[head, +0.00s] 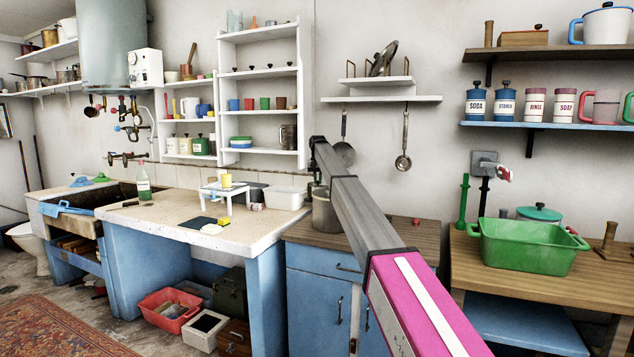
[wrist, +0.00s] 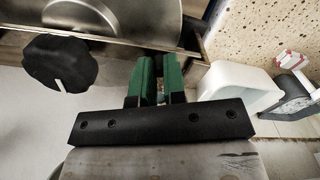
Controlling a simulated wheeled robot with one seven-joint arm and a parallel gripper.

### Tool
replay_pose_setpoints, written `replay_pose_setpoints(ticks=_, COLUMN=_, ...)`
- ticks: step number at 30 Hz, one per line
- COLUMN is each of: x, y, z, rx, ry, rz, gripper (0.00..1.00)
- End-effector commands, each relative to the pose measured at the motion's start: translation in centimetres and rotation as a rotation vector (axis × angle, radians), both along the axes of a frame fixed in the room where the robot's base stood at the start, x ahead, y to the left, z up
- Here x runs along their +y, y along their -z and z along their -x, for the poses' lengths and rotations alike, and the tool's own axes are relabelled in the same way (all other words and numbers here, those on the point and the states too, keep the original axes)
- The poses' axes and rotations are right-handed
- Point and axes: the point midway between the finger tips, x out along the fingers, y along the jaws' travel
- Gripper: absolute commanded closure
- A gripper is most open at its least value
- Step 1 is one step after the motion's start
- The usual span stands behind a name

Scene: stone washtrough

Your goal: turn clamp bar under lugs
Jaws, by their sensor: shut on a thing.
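My gripper (wrist: 157,80) shows in the wrist view with its two green fingers close together. They are shut on what looks like the end of a thin metal clamp bar (wrist: 115,41); the grasped part is mostly hidden by the fingers. A black knob (wrist: 60,63) with a white mark sits left of the fingers. Beyond the bar is the rounded metal lid (wrist: 135,15). In the head view, a grey metal pot (head: 325,212) stands on the wooden counter, partly behind my arm. The lugs cannot be made out.
A white tub (wrist: 238,80) is close right of the fingers; it also shows in the head view (head: 286,198). A dark container (wrist: 294,92) is farther right. A green basin (head: 528,245) stands on the right-hand table.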

Motion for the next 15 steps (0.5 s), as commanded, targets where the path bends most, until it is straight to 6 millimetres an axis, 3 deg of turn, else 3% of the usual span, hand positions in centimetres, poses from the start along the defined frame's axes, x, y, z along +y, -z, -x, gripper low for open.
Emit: replay_pose_setpoints(ticks=15, x=-0.17, y=-0.03, z=-0.4, rx=0.0, ry=0.053, rz=0.0, gripper=1.0)
